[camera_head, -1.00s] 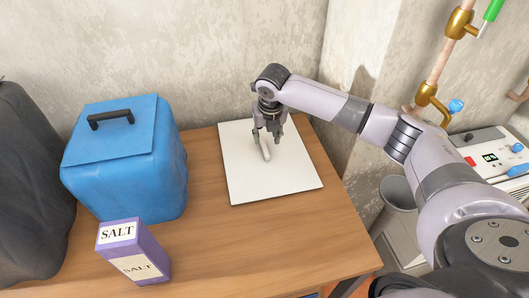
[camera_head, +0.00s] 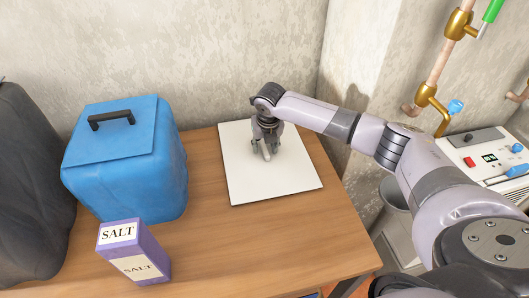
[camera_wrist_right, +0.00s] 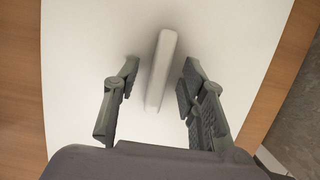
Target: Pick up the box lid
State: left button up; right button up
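The box lid (camera_head: 290,185) is a flat white panel lying on the wooden table, with a raised white bar-like handle (camera_wrist_right: 159,65) near its middle. My right gripper (camera_head: 267,152) points down over the handle. In the right wrist view its two dark fingers (camera_wrist_right: 160,78) are open, one on each side of the handle, with a gap on both sides. The fingers hide part of the handle in the head view. My left gripper is not in view.
A blue box-shaped container (camera_head: 130,165) with a dark top handle stands left of the lid on the table (camera_head: 215,240). A purple salt box (camera_head: 137,252) stands in front of it. A dark bulky object (camera_head: 30,185) is at the far left. The wall is close behind.

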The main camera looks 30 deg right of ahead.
jog(key=shift+c, duration=0.4)
grip_shut()
